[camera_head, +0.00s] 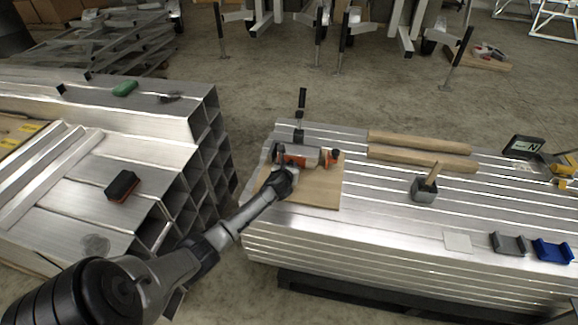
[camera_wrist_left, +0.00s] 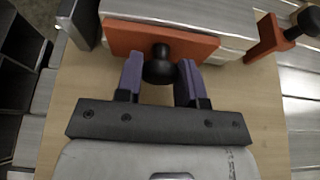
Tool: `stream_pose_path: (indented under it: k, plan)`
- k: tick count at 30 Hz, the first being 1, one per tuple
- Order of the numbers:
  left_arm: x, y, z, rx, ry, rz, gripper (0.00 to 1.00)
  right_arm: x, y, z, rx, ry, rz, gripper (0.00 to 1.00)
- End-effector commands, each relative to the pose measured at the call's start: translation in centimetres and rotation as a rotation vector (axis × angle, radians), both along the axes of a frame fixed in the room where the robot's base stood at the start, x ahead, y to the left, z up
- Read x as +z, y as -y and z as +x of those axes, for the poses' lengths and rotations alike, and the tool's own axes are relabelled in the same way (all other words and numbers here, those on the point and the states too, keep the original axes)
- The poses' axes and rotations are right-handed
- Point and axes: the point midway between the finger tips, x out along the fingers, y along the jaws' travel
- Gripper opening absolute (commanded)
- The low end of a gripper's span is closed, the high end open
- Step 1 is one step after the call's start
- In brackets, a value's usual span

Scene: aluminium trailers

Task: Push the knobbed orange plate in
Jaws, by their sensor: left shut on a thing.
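The orange plate (camera_wrist_left: 185,42) with a round black knob (camera_wrist_left: 158,68) stands upright against the end of a silver metal block (camera_wrist_left: 190,14) in the left wrist view. In the head view the plate (camera_head: 292,160) is a small orange patch partly hidden by my left arm. My left gripper (camera_wrist_left: 160,76) has its two purple-padded fingers on either side of the knob, shut on it. In the head view its tip (camera_head: 283,170) is over the wooden board. My right gripper is not in view.
A second orange piece with a black knob (camera_head: 332,157) is just right of the block. The wooden board (camera_head: 320,192) lies on stacked aluminium profiles. A black clamp (camera_head: 301,112) stands behind.

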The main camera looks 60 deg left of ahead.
Motion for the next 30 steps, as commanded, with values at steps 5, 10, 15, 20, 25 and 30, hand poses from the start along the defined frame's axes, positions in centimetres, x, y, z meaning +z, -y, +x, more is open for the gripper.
stream_pose_path:
  k: [5, 10, 15, 20, 25, 30]
  plan:
    - [-0.3, -0.1, -0.1, 0.003, -0.004, -0.002, 0.36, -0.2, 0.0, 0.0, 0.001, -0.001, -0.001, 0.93]
    - [-0.3, 0.0, -0.1, 0.002, -0.003, -0.002, 0.53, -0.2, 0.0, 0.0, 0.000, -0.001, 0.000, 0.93]
    - [-0.2, 0.0, -0.1, 0.002, -0.002, -0.001, 0.60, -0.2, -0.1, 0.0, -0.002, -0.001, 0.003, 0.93]
    - [-0.1, 0.0, -0.1, 0.001, -0.002, -0.001, 0.60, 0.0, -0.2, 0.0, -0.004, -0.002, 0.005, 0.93]
    - [0.7, 0.9, -1.0, 0.000, -0.003, -0.001, 0.60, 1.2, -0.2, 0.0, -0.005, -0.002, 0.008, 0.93]
    - [2.2, 3.0, -3.1, -0.001, -0.005, -0.001, 0.60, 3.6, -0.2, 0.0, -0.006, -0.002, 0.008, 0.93]
